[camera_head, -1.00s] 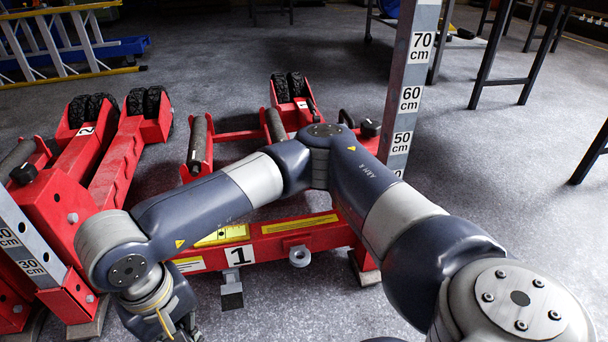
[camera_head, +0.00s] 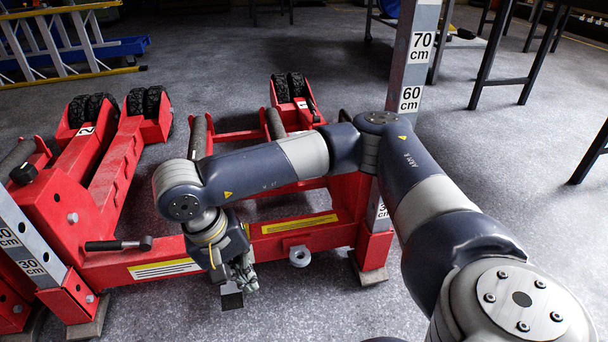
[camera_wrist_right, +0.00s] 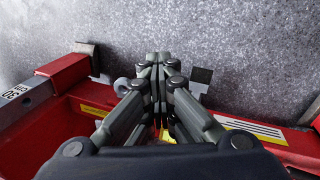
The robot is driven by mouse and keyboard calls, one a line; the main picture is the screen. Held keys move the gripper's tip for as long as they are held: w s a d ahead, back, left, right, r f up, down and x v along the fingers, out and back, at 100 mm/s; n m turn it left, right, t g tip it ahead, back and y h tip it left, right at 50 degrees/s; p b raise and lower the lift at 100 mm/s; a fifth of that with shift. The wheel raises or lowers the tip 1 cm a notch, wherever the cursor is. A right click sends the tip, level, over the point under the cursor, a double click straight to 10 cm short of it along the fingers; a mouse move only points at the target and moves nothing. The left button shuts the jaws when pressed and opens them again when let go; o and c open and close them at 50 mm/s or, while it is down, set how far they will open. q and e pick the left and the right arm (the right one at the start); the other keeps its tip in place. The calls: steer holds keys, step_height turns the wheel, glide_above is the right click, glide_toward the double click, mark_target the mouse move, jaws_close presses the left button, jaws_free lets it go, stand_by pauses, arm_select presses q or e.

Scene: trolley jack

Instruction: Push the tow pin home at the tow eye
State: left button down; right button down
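The tow eye (camera_head: 300,256) is a grey ring on the front of the red crossbeam of jack 1. It also shows in the right wrist view (camera_wrist_right: 122,86), left of my fingers. I cannot make out a separate tow pin; whether it sits in the eye is too small to tell. My right gripper (camera_head: 242,274) hangs in front of the beam, left of the tow eye and apart from it. In the right wrist view its fingers (camera_wrist_right: 159,62) are drawn together at the tips, with nothing visible between them. My left gripper is out of view.
A dark pedal-like block (camera_head: 232,300) sits low, just below my right gripper. A black lever (camera_head: 118,244) sticks out at the beam's left. The measuring post (camera_head: 408,75) rises at right. Grey floor (camera_head: 330,310) in front is clear.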

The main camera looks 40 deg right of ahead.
steer(key=w+a+f+m+g+y, duration=0.1)
steer(key=w+a+m+g+y, duration=0.1)
steer(key=w+a+m+g, duration=0.65)
steer(key=w+d+r+m+t+y, duration=0.1)
steer(key=w+m+t+y, duration=0.2)
steer(key=m+y, duration=0.5)
steer(key=w+d+r+m+t+y, duration=0.2)
steer(key=w+m+t+y, duration=0.15)
steer(key=m, duration=0.85)
steer(key=shift+w+d+m+t+h, duration=1.05)
steer(key=shift+d+m+t+h, duration=1.4)
steer(key=shift+d+m+t, duration=3.95)
steer(key=shift+w+d+m+t+h, duration=1.05)
steer(key=shift+d+m+t+h, duration=2.2)
steer(key=shift+d, duration=6.1)
steer(key=shift+s+a+f+m+t, duration=0.15)
steer(key=shift+a+f+m+t, duration=0.2)
steer(key=shift+a+f, duration=1.1)
steer(key=shift+s+a+f+m+t, duration=0.2)
steer(key=shift+a+f+m, duration=0.2)
steer(key=shift+a+f, duration=1)
steer(key=shift+s+a+f+m+t, duration=0.15)
steer(key=shift+a+f+m+t, duration=0.2)
steer(key=shift+a+f, duration=1.1)
